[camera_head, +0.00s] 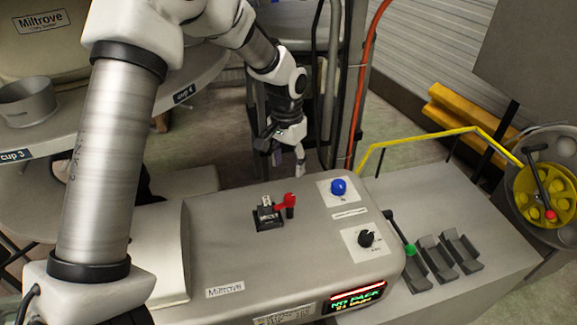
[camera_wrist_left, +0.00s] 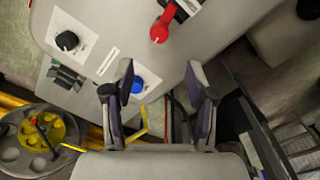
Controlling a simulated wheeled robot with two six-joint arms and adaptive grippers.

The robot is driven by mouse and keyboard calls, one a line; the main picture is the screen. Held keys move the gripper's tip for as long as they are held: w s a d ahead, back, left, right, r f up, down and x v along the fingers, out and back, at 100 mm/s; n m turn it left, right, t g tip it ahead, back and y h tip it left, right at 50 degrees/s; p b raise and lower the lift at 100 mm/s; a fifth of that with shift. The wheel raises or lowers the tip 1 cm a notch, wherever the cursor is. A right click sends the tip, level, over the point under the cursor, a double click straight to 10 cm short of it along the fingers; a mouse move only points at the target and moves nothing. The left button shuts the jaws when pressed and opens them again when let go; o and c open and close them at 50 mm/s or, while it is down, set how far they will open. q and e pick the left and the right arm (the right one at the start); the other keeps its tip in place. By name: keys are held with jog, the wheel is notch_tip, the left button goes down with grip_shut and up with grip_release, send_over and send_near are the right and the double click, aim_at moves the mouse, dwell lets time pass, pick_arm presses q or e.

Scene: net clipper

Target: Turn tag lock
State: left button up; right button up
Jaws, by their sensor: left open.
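A small black block with a white label, which looks like the tag lock (camera_head: 268,219), stands on top of the grey machine. A red lever (camera_head: 286,201) sits at its right side; its red end also shows at the top of the left wrist view (camera_wrist_left: 160,27). My left gripper (camera_head: 281,155) hangs beyond the machine's far edge, behind the lock and apart from it. In the left wrist view its two fingers (camera_wrist_left: 160,88) are spread with nothing between them. My right gripper is not in view.
A blue button (camera_head: 339,187) and a black knob (camera_head: 366,238) sit right of the lock on the machine (camera_head: 220,245). A yellow rail (camera_head: 425,135) and a yellow wheel (camera_head: 540,190) are beyond. Poles rise behind my gripper.

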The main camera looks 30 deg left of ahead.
aim_at(290, 196)
pick_arm(q)
notch_tip(290, 196, down, 3)
jog(key=shift+s+f+n+b, duration=0.1)
jog(key=shift+n+b, duration=0.6)
jog(key=shift+b, duration=0.15)
jog(key=shift+d+f+n, duration=0.1)
jog(key=shift+f+n, duration=0.15)
jog(key=shift+n, duration=0.15)
jog(key=shift+f+p, duration=0.2)
jog(key=shift+p, duration=0.1)
notch_tip(290, 196, down, 7)
jog(key=shift+d+r+p, duration=0.1)
jog(key=shift+r+p, duration=0.1)
jog(key=shift+p, duration=0.75)
jog(key=shift+f, duration=0.2)
grip_shut()
